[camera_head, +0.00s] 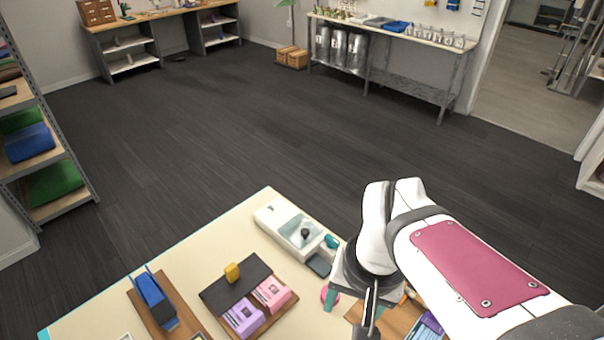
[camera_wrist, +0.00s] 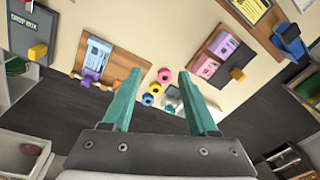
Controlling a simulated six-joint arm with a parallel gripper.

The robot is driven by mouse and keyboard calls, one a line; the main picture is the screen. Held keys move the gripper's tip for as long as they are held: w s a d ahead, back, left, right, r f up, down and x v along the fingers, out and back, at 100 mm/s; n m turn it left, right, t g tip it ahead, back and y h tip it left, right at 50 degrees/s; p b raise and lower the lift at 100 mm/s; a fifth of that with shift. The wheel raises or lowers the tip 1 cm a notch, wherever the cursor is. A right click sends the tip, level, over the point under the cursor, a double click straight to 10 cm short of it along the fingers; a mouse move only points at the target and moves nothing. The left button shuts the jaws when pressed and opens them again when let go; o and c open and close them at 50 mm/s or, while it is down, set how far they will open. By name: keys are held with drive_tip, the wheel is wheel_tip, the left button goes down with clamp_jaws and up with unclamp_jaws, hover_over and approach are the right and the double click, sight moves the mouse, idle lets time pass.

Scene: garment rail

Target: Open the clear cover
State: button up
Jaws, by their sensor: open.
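A white box-shaped device (camera_head: 272,213) stands at the back edge of the table in the head view. A clear cover (camera_head: 299,229) lies over a dark round knob on it and looks closed. In the wrist view the device (camera_wrist: 171,92) is partly hidden behind a teal finger. My gripper (camera_wrist: 160,74) is open and empty, with its two teal fingers spread apart. In the head view my gripper hangs to the right of the device, apart from the cover, and its fingertips are mostly hidden by the wrist.
The table (camera_head: 200,250) also holds a dark-topped wooden stand with pink and purple boxes (camera_head: 243,316), a yellow block (camera_head: 232,272) and a blue tool on a wooden board (camera_head: 153,298). In the wrist view, small coloured rings (camera_wrist: 153,88) lie between the fingers. Dark floor lies beyond the table.

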drive_tip(key=w+a+n+t, duration=0.1)
drive_tip(key=w, duration=0.8)
drive_tip(key=n+t, duration=0.2)
drive_tip(key=n, duration=0.1)
approach(305, 231)
drive_tip(key=shift+h, duration=0.4)
drive_tip(key=x, duration=0.8)
drive_tip(key=shift+a, duration=0.3)
drive_tip(key=shift+s, duration=0.1)
clamp_jaws()
